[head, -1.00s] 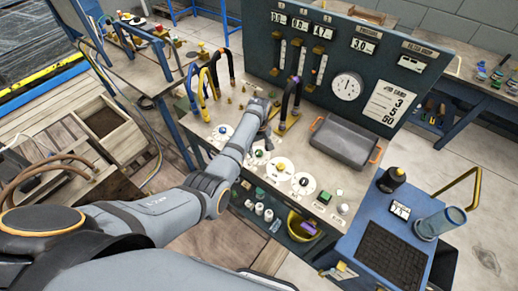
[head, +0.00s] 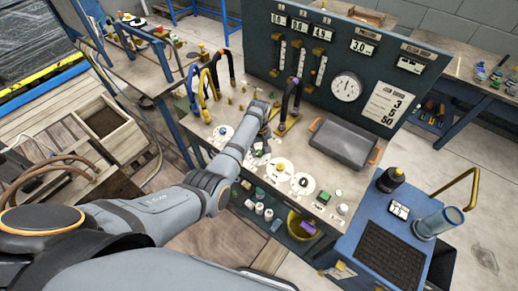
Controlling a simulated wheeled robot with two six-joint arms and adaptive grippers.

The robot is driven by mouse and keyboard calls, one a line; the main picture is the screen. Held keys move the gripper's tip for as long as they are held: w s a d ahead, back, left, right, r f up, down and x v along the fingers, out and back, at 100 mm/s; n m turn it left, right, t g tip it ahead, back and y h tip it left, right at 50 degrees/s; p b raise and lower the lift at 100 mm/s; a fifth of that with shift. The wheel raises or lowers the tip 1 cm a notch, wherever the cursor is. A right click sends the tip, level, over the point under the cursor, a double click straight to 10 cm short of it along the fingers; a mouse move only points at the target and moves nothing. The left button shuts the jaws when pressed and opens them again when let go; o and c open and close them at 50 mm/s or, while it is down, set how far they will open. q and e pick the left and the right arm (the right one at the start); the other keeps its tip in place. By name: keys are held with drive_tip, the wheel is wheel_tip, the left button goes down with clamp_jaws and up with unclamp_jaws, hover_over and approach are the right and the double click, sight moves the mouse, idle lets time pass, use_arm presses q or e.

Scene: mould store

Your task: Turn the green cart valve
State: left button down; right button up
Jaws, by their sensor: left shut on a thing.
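The green cart valve (head: 258,153) is a small knob on a white round dial on the cart's worktop. It is mostly hidden behind my left gripper (head: 264,143). My left gripper points down at the dial and is shut on the valve; the contact itself is hard to see. A yellow knob (head: 281,168) and a black knob (head: 303,181) sit on similar dials to the right. My right gripper is not in view.
The dark gauge panel (head: 387,75) stands behind the worktop. Curved hoses (head: 291,98) rise near my gripper. A grey tray (head: 343,143) lies to the right. A blue stand (head: 370,212) with a bottle and a clear cylinder (head: 439,222) is at the front right.

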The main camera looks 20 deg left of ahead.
sight(259, 152)
use_arm(q)
drive_tip(key=c, duration=1)
unclamp_jaws()
wheel_tip(259, 152, up, 12)
